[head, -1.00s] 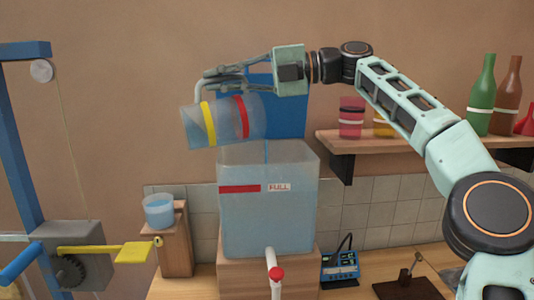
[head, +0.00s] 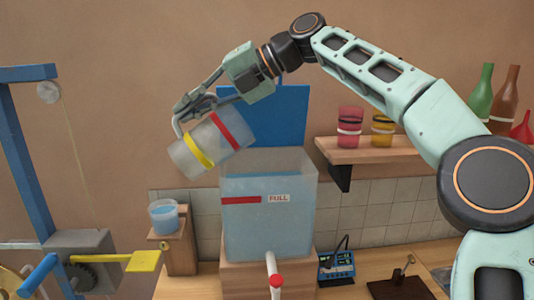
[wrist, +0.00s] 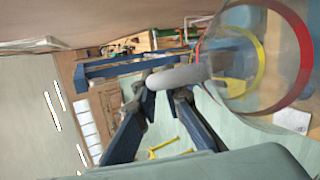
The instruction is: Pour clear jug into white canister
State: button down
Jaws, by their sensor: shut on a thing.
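My gripper (head: 190,107) is shut on the grey handle of the clear jug (head: 207,148), which has a yellow and a red band. The jug hangs in the air at the upper left of the clear tank, tilted, with its red-banded end up to the right and its yellow-banded end down to the left. I see no liquid in it. In the wrist view, the fingers (wrist: 165,92) close around the handle of the jug (wrist: 235,92). The tank (head: 268,225) has a red strip and a FULL label and holds bluish liquid. I cannot make out a white canister.
A small cup of blue liquid (head: 164,217) stands on a wooden block (head: 180,248) at left. A blue post (head: 22,170) and a yellow paddle (head: 143,261) are further left. A blue panel (head: 285,112) is behind the tank. A shelf (head: 370,150) with glasses and bottles is at right.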

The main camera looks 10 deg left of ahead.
aim_at(173, 119)
jog(key=shift+s+a+r+h+p, duration=0.15)
jog(key=shift+a+r+h+p, duration=0.2)
jog(key=shift+p, duration=0.6)
jog(key=shift+s+a+r+p, duration=0.1)
jog(key=shift+s+p, duration=0.05)
jog(key=shift+p, duration=0.25)
jog(key=shift+s+a+f+n+t+h+p, duration=0.25)
jog(key=shift+a+f+n+t+h+p, duration=0.15)
jog(key=shift+h+p, duration=0.4)
jog(key=shift+s+a+r+t+h+p, duration=0.3)
jog(key=shift+a+h+p, duration=0.15)
jog(key=shift+h+p, duration=0.5)
jog(key=shift+s+a+f, duration=0.1)
jog(key=shift+a+f, duration=0.1)
jog(key=shift+f, duration=0.15)
jog(key=s+a+f+n+t+h, duration=0.1)
jog(key=s+a+f+t+h, duration=0.1)
jog(key=a+f+t+h, duration=0.1)
jog(key=shift+s+a+f+n+t+h, duration=0.2)
jog(key=shift+a+f+n+t+h, duration=0.25)
jog(key=shift+h, duration=0.75)
jog(key=shift+d+f, duration=0.1)
